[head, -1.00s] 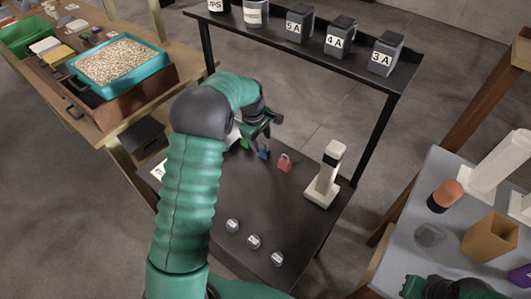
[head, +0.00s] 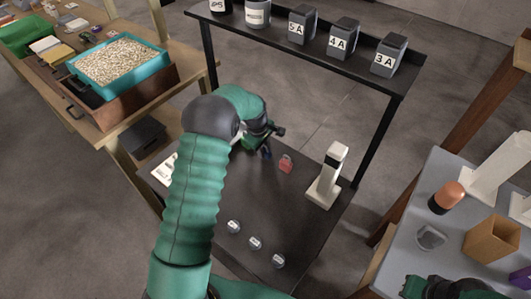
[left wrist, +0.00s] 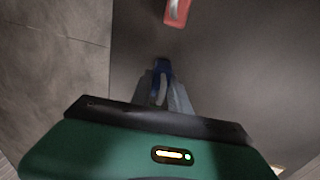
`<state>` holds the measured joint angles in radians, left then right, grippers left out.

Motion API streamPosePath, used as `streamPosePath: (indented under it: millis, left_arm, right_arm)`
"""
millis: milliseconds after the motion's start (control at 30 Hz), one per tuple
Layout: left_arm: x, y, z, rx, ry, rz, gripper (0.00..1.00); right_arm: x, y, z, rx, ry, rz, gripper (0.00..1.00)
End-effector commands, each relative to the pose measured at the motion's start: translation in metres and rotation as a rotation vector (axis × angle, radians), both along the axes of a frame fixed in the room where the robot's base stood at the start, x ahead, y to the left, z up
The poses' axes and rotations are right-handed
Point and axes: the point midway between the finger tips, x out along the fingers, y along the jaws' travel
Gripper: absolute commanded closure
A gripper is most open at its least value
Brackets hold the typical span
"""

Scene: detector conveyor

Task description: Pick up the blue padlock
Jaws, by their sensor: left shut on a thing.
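The blue padlock (head: 266,152) is at the far part of the dark table (head: 250,200), to the left of a red padlock (head: 286,163). In the left wrist view the blue padlock (left wrist: 161,67) sits between my two grey fingertips, and the red padlock (left wrist: 177,12) lies beyond it. My left gripper (left wrist: 163,88) is shut on the blue padlock. In the head view my left arm and gripper hide part of it. Whether it touches the table is hard to tell. Part of my right arm shows at the bottom right of the head view; its jaws cannot be made out.
A white upright device (head: 327,178) stands to the right of the padlocks. Several round clear-topped items, one of them here (head: 255,243), lie along the table's near part. A raised shelf (head: 350,58) with labelled containers spans the back. The table's middle is clear.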

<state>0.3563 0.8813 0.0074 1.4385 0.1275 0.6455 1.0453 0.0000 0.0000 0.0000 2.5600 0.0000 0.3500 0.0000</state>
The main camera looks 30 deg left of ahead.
Motion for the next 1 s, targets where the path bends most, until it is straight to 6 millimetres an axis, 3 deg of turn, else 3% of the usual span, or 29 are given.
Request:
streamPosePath:
  millis: [467, 733, 1000]
  left_arm:
    - [0.0, 0.0, 0.003, 0.001, 0.0, 0.0, 1.0]
    - [0.001, 0.0, 0.038, 0.002, -0.004, -0.001, 1.0]
    - [-0.064, 0.0, 0.041, 0.0, 0.0, 0.003, 1.0]
  right_arm:
    - [0.0, 0.0, 0.0, 0.0, 0.0, 0.0, 1.0]
    - [0.0, 0.0, -0.002, 0.0, 0.0, 0.0, 1.0]
    - [0.0, 0.0, -0.01, 0.0, 0.0, 0.0, 1.0]
